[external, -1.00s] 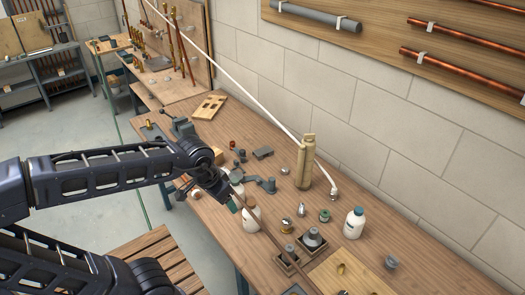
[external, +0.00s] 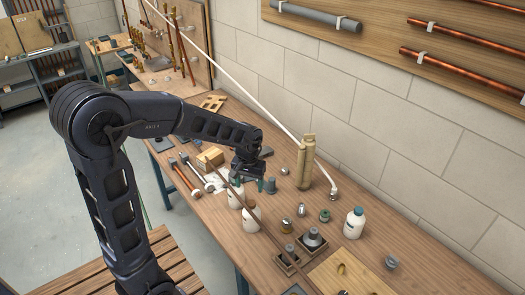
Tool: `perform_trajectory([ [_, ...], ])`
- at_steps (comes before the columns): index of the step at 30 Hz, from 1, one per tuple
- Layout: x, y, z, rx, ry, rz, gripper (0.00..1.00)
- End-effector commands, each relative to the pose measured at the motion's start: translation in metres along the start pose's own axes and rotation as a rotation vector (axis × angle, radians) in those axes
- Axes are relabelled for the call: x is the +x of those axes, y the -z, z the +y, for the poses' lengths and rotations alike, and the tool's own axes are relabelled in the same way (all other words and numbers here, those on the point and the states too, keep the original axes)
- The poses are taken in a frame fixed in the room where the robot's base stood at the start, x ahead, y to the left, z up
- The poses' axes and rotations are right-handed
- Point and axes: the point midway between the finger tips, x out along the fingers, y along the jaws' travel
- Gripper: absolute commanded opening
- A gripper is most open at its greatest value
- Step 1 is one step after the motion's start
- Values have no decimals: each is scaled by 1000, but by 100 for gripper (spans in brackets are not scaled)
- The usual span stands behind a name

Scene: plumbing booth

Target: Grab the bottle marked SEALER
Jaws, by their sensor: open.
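Three white bottles stand on the wooden workbench. One with a teal cap (external: 354,224) is at the right. One with a brown cap (external: 251,219) and another white bottle (external: 235,198) stand close together near the bench's front edge, just below my gripper in the picture. The labels are too small to read, so I cannot tell which is marked SEALER. My gripper (external: 250,171) is open and hangs over the bench, behind the two front bottles. Its fingers are small and dark, and hold nothing that I can see.
A thin brown rod crosses by the two front bottles. Hand tools (external: 184,177) and a cardboard box (external: 209,158) lie left of my gripper. Small fittings are scattered at centre and right.

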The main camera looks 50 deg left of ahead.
Motion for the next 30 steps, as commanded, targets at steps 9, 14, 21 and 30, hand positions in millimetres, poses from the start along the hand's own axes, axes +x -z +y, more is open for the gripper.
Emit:
perform_trajectory([
  [9, 32, 5, -2, -15, 6, -13, 65],
  [14, 53, 5, -1, -15, 5, -11, 65],
  [21, 66, 5, -1, -15, 4, -9, 65],
  [30, 104, 6, 2, -14, 5, -10, 65],
])
